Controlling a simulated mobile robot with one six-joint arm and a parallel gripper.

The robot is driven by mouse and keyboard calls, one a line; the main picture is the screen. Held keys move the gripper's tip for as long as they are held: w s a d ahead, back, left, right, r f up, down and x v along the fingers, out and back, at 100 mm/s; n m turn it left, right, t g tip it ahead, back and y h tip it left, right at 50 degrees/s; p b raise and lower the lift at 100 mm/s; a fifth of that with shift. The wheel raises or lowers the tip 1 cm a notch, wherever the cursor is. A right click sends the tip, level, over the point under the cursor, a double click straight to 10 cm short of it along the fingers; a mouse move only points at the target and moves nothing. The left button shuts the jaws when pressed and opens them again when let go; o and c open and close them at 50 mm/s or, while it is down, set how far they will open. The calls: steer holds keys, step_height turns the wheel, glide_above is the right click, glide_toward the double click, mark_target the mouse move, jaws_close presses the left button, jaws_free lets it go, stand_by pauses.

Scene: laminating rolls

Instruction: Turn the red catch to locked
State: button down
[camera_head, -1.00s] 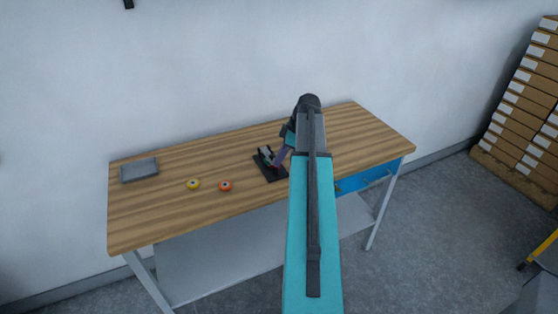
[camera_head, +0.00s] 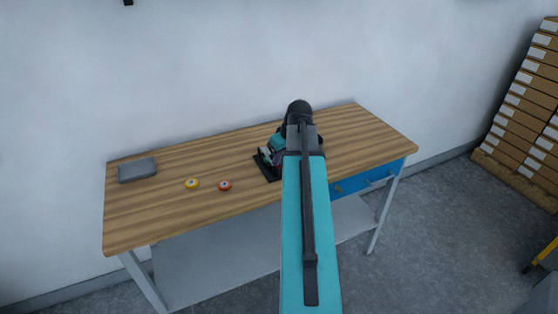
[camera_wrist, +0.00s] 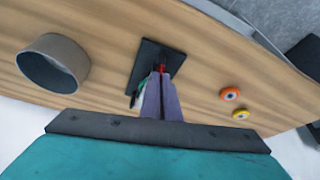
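The red catch (camera_wrist: 162,69) shows as a small red piece on a device with a black base plate (camera_wrist: 151,53) on the wooden table. My gripper (camera_wrist: 161,78) has its two purple fingers together, with the tips right at the red catch. I cannot tell whether they touch it, and the fingers hide part of it. A green and white part of the device (camera_wrist: 137,94) shows beside the fingers. In the head view, my arm covers much of the device, and only the left part of its black base (camera_head: 265,170) shows. The catch cannot be made out there.
A grey open cylinder (camera_wrist: 53,63) stands on the table, left of the plate in the wrist view. A yellow roll (camera_head: 191,184) and an orange roll (camera_head: 225,185) lie on the wooden table (camera_head: 150,215). A grey tray (camera_head: 137,170) is at the far left. Blue drawer (camera_head: 350,184) below.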

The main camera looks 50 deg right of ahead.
steer(key=shift+a+m+g+h, duration=0.1)
steer(key=shift+m+g+h, duration=0.3)
steer(key=shift+m, duration=1)
steer(key=c, duration=2)
jaws_free()
steer(key=shift+r, duration=0.1)
steer(key=shift+s+a+b+v, duration=0.1)
steer(key=shift+b+v, duration=0.6)
steer(key=shift+v, duration=2.7)
steer(key=shift+s+a+b+v, duration=0.15)
steer(key=shift+b+v, duration=0.55)
steer(key=shift+v, duration=2.75)
